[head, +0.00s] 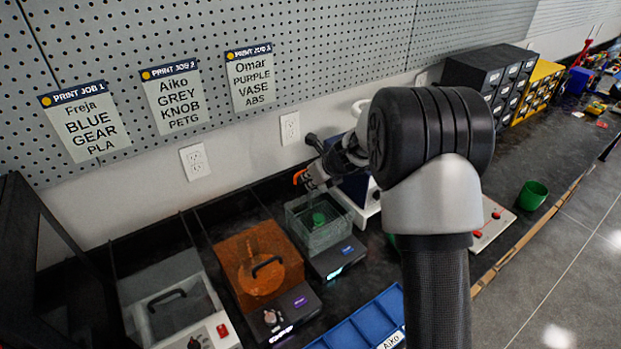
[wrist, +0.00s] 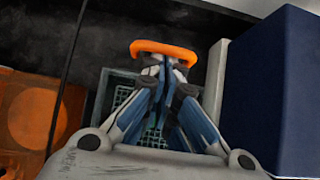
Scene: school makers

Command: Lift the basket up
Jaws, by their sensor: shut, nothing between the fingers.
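The mesh basket sits inside a clear-walled tank (head: 290,205) in the head view, with a green piece (head: 318,219) in it. In the wrist view the teal mesh of the basket (wrist: 121,97) shows beside and between my fingers. An orange handle (wrist: 163,49) lies across my fingertips, and it also shows in the head view (head: 299,177). My gripper (wrist: 164,66) is shut with its tips together at the handle; I cannot tell whether they pass through it. In the head view my gripper (head: 316,180) is above the tank, partly hidden by my arm.
An orange-lidded machine (head: 252,278) and a grey-lidded one (head: 165,300) stand left of the tank. A white and dark blue device (head: 357,205) stands close on its right. A blue tray (head: 362,328) is in front. A green cup (head: 532,195) stands farther right.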

